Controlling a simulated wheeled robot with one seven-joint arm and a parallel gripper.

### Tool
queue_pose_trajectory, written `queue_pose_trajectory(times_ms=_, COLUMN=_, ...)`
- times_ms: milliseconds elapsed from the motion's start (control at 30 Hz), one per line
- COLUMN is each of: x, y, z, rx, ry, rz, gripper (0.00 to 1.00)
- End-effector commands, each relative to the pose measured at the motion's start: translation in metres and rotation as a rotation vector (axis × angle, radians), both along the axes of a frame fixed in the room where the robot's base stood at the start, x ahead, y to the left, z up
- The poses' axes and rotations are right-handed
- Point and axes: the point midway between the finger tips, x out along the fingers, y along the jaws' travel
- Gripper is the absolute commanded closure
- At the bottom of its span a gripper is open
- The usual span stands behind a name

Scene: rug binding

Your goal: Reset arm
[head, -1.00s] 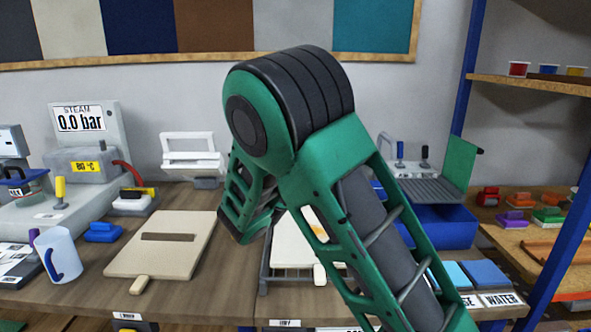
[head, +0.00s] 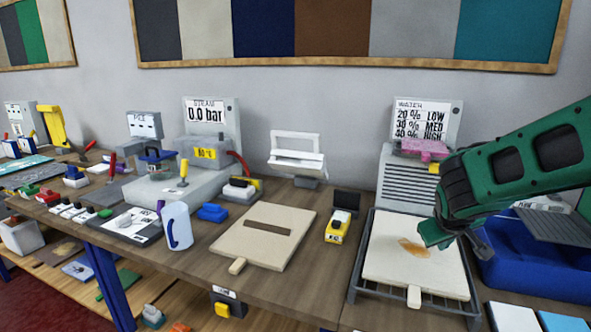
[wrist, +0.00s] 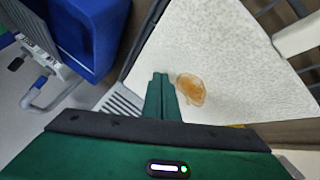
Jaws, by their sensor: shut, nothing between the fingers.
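My green arm reaches in from the right in the head view. My gripper (head: 437,240) points down over a cream pad (head: 388,262) that rests in a dark metal frame. In the wrist view my gripper (wrist: 161,78) shows as narrow green fingers held together with nothing between them. An orange-brown stain (head: 413,249) lies on the pad just left of the fingertips; it also shows in the wrist view (wrist: 191,89). I cannot tell whether the fingertips touch the pad.
A blue bin (head: 535,262) stands right of the pad, close to my arm.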

Motion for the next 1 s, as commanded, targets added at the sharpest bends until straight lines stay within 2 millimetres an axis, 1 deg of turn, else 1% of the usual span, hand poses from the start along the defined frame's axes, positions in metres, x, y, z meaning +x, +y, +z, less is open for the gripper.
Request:
queue_pose_trajectory(times_ms=33, x=-0.018, y=0.004, z=0.003, rx=0.065, ry=0.01, rz=-0.017, gripper=1.0)
queue_pose_trajectory(times_ms=100, x=-0.042, y=0.016, z=0.003, rx=0.149, ry=0.036, rz=-0.03, gripper=1.0)
queue_pose_trajectory(times_ms=200, x=-0.073, y=0.032, z=0.006, rx=0.241, ry=0.069, rz=-0.042, gripper=1.0)
queue_pose_trajectory(times_ms=400, x=-0.123, y=0.058, z=0.01, rx=0.357, ry=0.128, rz=-0.051, gripper=1.0)
queue_pose_trajectory(times_ms=567, x=-0.158, y=0.074, z=0.012, rx=0.416, ry=0.172, rz=-0.06, gripper=1.0)
queue_pose_trajectory(times_ms=600, x=-0.166, y=0.058, z=0.009, rx=0.418, ry=0.192, rz=-0.111, gripper=1.0)
queue_pose_trajectory(times_ms=667, x=-0.181, y=0.041, z=0.006, rx=0.423, ry=0.218, rz=-0.175, gripper=1.0)
queue_pose_trajectory(times_ms=767, x=-0.209, y=0.014, z=0.001, rx=0.437, ry=0.266, rz=-0.285, gripper=1.0)
queue_pose_trajectory(times_ms=800, x=-0.221, y=0.004, z=0.0, rx=0.447, ry=0.287, rz=-0.334, gripper=1.0)
queue_pose_trajectory(times_ms=867, x=-0.241, y=-0.009, z=-0.002, rx=0.463, ry=0.317, rz=-0.403, gripper=1.0)
queue_pose_trajectory(times_ms=900, x=-0.255, y=-0.017, z=-0.004, rx=0.475, ry=0.339, rz=-0.452, gripper=1.0)
queue_pose_trajectory(times_ms=1000, x=-0.287, y=-0.03, z=-0.006, rx=0.51, ry=0.387, rz=-0.558, gripper=1.0)
